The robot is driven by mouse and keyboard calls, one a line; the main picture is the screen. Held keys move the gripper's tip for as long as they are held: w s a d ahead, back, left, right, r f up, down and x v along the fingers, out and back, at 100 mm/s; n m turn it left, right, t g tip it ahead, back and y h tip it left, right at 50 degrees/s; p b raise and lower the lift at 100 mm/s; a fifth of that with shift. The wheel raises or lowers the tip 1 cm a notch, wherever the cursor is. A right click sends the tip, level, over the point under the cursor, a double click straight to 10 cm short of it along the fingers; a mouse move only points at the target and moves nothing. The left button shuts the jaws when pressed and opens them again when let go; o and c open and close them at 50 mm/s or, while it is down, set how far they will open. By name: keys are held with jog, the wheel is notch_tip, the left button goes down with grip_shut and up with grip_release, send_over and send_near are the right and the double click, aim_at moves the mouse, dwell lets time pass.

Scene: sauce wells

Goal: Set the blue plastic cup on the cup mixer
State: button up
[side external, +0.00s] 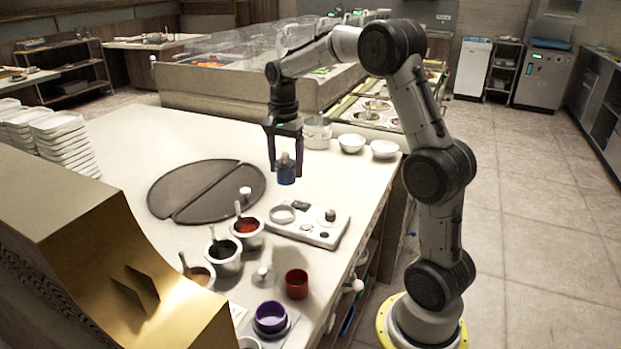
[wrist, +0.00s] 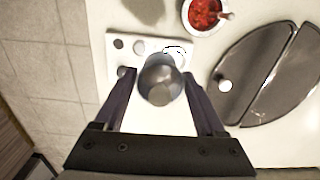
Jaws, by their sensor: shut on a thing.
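A white flat unit with a ring and a dark knob, which looks like the cup mixer (side external: 310,228), lies on the counter. In the side view the cup is above and behind it, apart from it. In the wrist view the cup hides part of the white unit (wrist: 133,57).
Sauce pots (side external: 224,262) with spoons stand left of the white unit. A red cup (side external: 297,285) and a purple cup (side external: 270,318) stand in front. A dark round split plate (side external: 190,190) lies left. White bowls (side external: 384,149) stand at the counter's back right edge.

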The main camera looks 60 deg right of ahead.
jog(key=shift+w+d+f, duration=0.6)
jog(key=shift+w+f, duration=0.05)
jog(key=shift+f, duration=1.65)
jog(key=shift+w+d+f, duration=0.6)
jog(key=shift+d+f, duration=0.05)
jog(key=shift+f, duration=1.65)
jog(key=shift+w+d+f, duration=0.6)
jog(key=shift+w+f, duration=0.05)
jog(key=shift+f, duration=1.65)
jog(key=shift+f, duration=0.5)
jog(key=o, duration=1.4)
jog(key=shift+c, duration=0.2)
notch_tip(320, 180, up, 8)
